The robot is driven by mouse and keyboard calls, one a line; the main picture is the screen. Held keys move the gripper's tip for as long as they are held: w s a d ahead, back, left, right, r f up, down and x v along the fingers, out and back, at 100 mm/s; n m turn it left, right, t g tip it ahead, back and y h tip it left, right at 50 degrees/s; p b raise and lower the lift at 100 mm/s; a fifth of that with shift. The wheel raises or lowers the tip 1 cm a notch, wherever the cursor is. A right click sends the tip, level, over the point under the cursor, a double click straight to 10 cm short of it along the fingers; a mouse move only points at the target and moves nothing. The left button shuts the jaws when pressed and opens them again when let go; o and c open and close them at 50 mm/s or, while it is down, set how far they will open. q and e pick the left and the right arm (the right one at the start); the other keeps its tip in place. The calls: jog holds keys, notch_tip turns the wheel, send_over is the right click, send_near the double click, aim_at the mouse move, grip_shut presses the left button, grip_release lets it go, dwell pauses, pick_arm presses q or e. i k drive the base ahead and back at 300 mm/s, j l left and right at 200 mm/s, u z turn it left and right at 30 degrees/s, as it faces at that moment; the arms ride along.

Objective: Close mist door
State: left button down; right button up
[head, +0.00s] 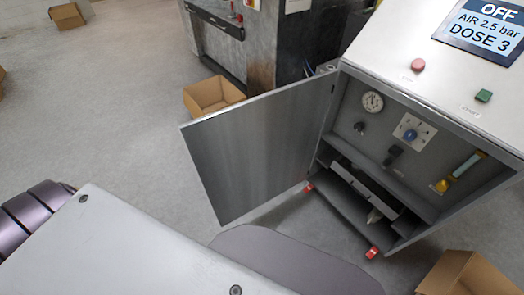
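The mist door (250,145) is a flat grey metal panel on the front of a light grey cabinet (395,65). It stands wide open, swung out to the left from its hinge side near the cabinet's left front edge. Inside the cabinet show a round gauge (372,102), a blue dial on a white plate (414,131), a black handle (393,155) and a yellow-ended tube (460,171). Neither of my grippers is in view.
Open cardboard boxes stand behind the door (212,96), at the lower right (466,275) and at the far upper left (67,15). Another machine (230,45) stands behind. The display (482,30) reads OFF, AIR 2.5 bar, DOSE 3. Floor left of the door is clear.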

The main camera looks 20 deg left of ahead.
aim_at(245, 155)
jog(key=j+z, duration=0.2)
jog(key=j, duration=0.35)
jog(key=j+z, duration=0.15)
jog(key=j, duration=0.35)
jog(key=j+z, duration=0.2)
jog(key=j, duration=0.3)
jog(key=k+j+z, duration=0.2)
jog(key=j, duration=0.3)
jog(key=k+j+z, duration=0.15)
jog(key=j, duration=0.4)
jog(key=k+j+z, duration=0.2)
jog(key=j, duration=0.25)
jog(key=k+j+z, duration=0.2)
jog(key=j, duration=0.3)
jog(key=k+j+z, duration=0.15)
jog(key=j, duration=0.3)
jog(key=i, duration=0.05)
